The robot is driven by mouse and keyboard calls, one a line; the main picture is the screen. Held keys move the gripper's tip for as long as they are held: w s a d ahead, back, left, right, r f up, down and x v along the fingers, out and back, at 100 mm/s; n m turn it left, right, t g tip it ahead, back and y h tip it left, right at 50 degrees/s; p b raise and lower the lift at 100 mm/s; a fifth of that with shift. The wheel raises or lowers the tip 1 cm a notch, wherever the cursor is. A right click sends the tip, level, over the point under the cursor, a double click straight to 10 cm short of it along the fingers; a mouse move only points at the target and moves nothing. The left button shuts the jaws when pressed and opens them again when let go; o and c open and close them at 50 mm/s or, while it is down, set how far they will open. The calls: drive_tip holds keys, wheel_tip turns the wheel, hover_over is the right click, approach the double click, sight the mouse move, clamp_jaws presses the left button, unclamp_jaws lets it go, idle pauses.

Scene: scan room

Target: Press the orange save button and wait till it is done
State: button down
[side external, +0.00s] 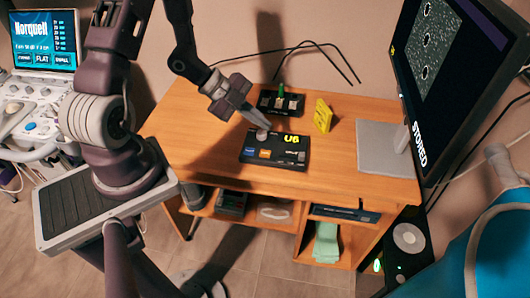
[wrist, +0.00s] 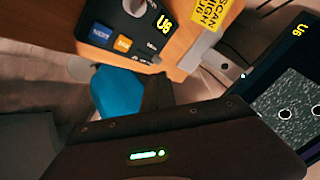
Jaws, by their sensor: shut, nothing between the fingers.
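The black control box (side external: 290,149) lies on the wooden desk, with a blue button, an orange button (side external: 264,153), a grey knob (side external: 262,135) and a yellow "U6" mark. My gripper (side external: 263,125) is shut and empty, its tips near the knob at the box's far left edge; I cannot tell whether they touch it. The orange button shows uncovered, and also in the wrist view (wrist: 123,43), beside the blue "NEXT" button (wrist: 102,33). The monitor (side external: 440,70) shows a grey scan picture with dark spots and the word "STORED".
The monitor's grey base (side external: 380,162) takes up the desk's right side. A blue chair (side external: 503,245) is at front right.

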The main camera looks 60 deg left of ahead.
sight(261, 153)
wheel_tip(261, 153, down, 8)
drive_tip(key=shift+r, duration=0.2)
idle(2.1)
drive_tip(key=shift+f, duration=0.4)
drive_tip(key=shift+f, duration=0.4)
idle(0.4)
drive_tip(key=shift+r, duration=0.85)
drive_tip(key=shift+r, duration=2.5)
